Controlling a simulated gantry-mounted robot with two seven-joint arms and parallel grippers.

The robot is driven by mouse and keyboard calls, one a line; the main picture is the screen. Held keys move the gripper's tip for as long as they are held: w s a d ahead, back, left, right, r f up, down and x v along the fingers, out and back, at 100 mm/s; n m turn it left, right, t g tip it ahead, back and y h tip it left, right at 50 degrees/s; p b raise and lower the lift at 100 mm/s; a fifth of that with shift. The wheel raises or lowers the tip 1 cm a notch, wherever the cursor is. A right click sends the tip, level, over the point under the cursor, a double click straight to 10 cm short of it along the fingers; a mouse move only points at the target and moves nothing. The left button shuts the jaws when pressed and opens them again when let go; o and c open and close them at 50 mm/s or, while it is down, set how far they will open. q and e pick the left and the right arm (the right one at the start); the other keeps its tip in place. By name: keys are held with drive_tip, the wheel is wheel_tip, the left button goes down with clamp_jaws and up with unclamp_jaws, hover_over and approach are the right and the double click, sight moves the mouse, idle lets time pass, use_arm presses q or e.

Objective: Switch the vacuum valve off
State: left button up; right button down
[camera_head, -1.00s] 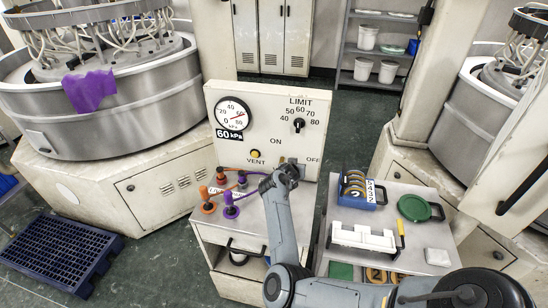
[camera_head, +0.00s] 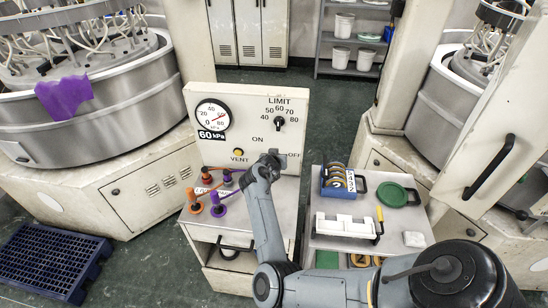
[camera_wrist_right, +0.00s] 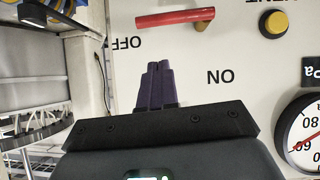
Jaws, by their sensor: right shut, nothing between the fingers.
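The vacuum valve's red lever (camera_wrist_right: 175,18) shows in the right wrist view, which sees the panel upside down. The lever lies along the panel, its free end on the side of the OFF label (camera_wrist_right: 125,42); the ON label (camera_wrist_right: 220,76) is on the other side. In the head view my right gripper (camera_head: 271,160) is in front of the cream panel (camera_head: 197,150), just below and left of OFF, and hides the lever. Its dark purple fingers (camera_wrist_right: 157,84) are shut and empty, pointing toward the lever with a visible gap. My left gripper is not in view.
The pressure gauge (camera_head: 212,114) above a 60 kPa label has its needle near 60. The limit knob (camera_head: 279,121) and yellow vent button (camera_head: 239,152) share the panel. Orange and purple handles (camera_head: 217,209) stand below left. A blue ring holder (camera_head: 338,181) is to the right.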

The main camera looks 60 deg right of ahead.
drive_tip(key=v, duration=0.8)
drive_tip(key=shift+f, duration=0.25)
drive_tip(key=shift+s, duration=0.15)
